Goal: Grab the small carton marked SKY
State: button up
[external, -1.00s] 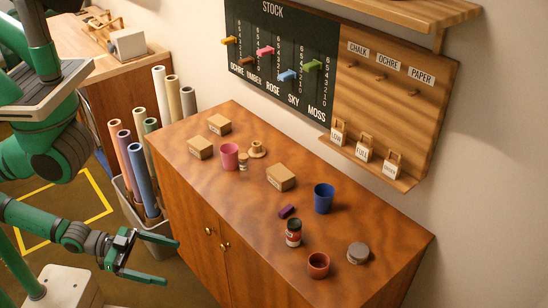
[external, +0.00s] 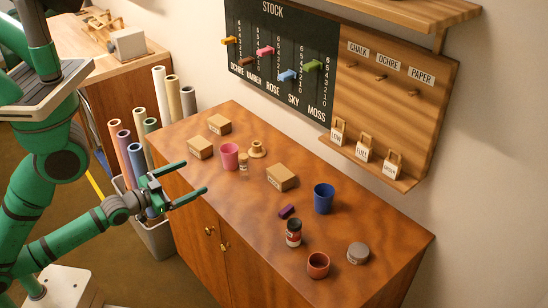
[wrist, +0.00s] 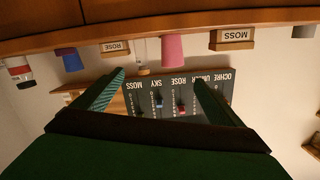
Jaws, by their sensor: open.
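Three small tan cartons stand on the brown cabinet top: a back-left carton (external: 219,124), a front-left carton (external: 200,148) and a middle carton (external: 282,177). In the upside-down wrist view, the carton beside the pink cup reads MOSS (wrist: 234,39), matching the front-left one. Another reads ROSE (wrist: 115,46), matching the middle one. I cannot read a SKY label on any carton; the back-left one's label is not legible. My gripper (external: 195,178) is open and empty at the cabinet's front left edge, apart from the cartons. Its spread fingers also show in the wrist view (wrist: 160,80).
The pink cup (external: 229,156), a small jar (external: 243,163) and a tan spool-like piece (external: 257,150) stand near the cartons. A blue cup (external: 324,198), purple block (external: 287,211), dark jar (external: 293,233) and terracotta pot (external: 318,265) are farther right. Paper rolls (external: 138,160) stand left of the cabinet.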

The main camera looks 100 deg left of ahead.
jog(key=s+a+r+n+g+y, duration=0.4)
jog(key=s+a+r+g+y, duration=0.1)
jog(key=s+a, duration=0.65)
jog(key=s+a+r+n+g, duration=0.2)
jog(key=s+a+n+g, duration=0.15)
jog(key=s, duration=0.65)
jog(key=s+a+r+n+g, duration=0.3)
jog(key=s+a+g, duration=0.2)
jog(key=s, duration=0.5)
jog(key=m+t+h, duration=0.7)
jog(key=t, duration=0.3)
send_near(214, 125)
jog(key=shift+w+a+f, duration=0.2)
jog(key=shift+a+f, duration=0.15)
jog(key=shift+a, duration=0.15)
jog(key=shift+w+a+f, duration=0.25)
jog(key=shift+a+f, duration=0.05)
jog(key=shift+a, duration=0.2)
jog(key=x, duration=0.5)
jog(key=shift+w, duration=0.2)
jog(key=shift+x, duration=2.8)
jog(key=shift+a+r, duration=0.1)
jog(key=shift+r, duration=0.05)
